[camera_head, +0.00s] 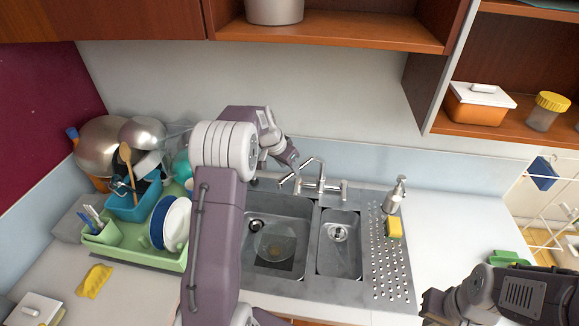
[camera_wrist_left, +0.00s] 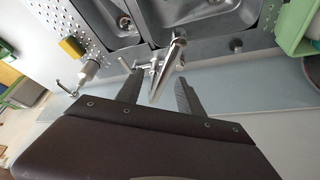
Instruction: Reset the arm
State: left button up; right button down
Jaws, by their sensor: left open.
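My left arm rises from the bottom middle of the head view and bends over the back of the sink. Its gripper (camera_head: 290,160) is open near the chrome faucet (camera_head: 320,184). In the left wrist view the two dark fingers of the left gripper (camera_wrist_left: 158,79) stand apart. The faucet (camera_wrist_left: 168,62) shows between and beyond them; whether they touch it I cannot tell. My right gripper (camera_head: 436,303) is low at the right of the head view, dark and partly cut off, and its finger opening is unclear.
The double sink (camera_head: 340,245) has a clear round item (camera_head: 275,246) in its left basin. A green dish rack (camera_head: 150,255) with plates stands left. A soap dispenser (camera_head: 395,195) and yellow sponge (camera_head: 394,227) are right. A wooden shelf (camera_head: 340,32) hangs above.

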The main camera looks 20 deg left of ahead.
pick_arm(q)
jog(key=s+d+f+m+g+b, duration=0.1)
jog(key=s+d+f+b, duration=0.2)
jog(key=s+d+b, duration=0.25)
jog(key=s+d+f+m+b, duration=0.1)
jog(key=s+d+f+b, duration=0.25)
jog(key=d, duration=0.35)
jog(key=s+f+n+g+b, duration=0.1)
jog(key=s+f, duration=0.3)
jog(key=s, duration=0.5)
jog(key=s+f+n+g+y+b, duration=0.1)
jog(key=s+f+n, duration=0.3)
jog(key=s, duration=0.6)
jog(key=shift+f+g, duration=0.4)
jog(key=shift+f, duration=0.25)
jog(key=shift+s+a, duration=0.15)
jog(key=shift+s, duration=0.05)
